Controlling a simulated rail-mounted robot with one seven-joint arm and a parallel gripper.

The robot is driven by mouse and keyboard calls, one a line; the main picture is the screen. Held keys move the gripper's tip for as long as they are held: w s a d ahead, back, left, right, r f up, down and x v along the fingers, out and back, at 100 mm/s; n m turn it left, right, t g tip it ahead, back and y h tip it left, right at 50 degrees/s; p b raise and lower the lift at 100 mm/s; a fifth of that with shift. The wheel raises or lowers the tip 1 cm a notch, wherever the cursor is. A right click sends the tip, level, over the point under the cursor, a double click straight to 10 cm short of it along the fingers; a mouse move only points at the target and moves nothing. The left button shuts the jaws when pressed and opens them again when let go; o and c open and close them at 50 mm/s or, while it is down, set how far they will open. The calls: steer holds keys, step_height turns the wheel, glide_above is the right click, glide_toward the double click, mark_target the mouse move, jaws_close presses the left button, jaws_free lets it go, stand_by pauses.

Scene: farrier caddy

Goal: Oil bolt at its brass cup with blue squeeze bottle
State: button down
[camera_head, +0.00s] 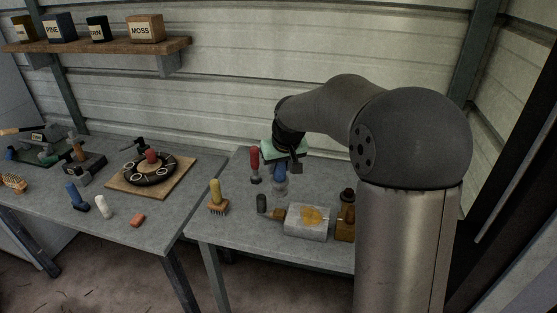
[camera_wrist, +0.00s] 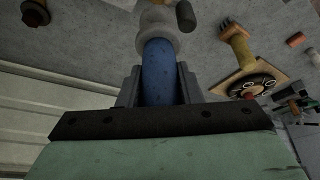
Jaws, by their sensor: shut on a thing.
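My gripper (camera_head: 291,166) is over the right table and shut on a blue bottle (camera_head: 281,170) with a wider pale grey lower part. In the wrist view the blue bottle (camera_wrist: 158,72) sits between my two dark fingers (camera_wrist: 158,92); its grey part points away from my gripper. I cannot tell whether it touches the table. On the far left, a green mat (camera_head: 45,153) holds small metal hardware. I cannot make out a bolt or brass cup there.
Near my gripper are a red-handled tool (camera_head: 254,162), a yellow-handled brush (camera_head: 215,192), a dark cylinder (camera_head: 262,203), a grey block (camera_head: 307,222) and a brown bottle (camera_head: 346,215). A wooden board (camera_head: 180,186) with a black disc lies on the left table. A gap separates the tables.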

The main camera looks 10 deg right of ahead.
mark_target(280, 187)
steer(key=shift+f, duration=0.1)
stand_by(0.3)
steer(key=shift+f+b, duration=2.9)
steer(key=shift+f, duration=0.6)
steer(key=shift+f+b, duration=0.45)
steer(key=shift+f, duration=0.05)
steer(key=shift+r, duration=0.15)
steer(key=shift+r+p, duration=2.35)
steer(key=shift+r, duration=1)
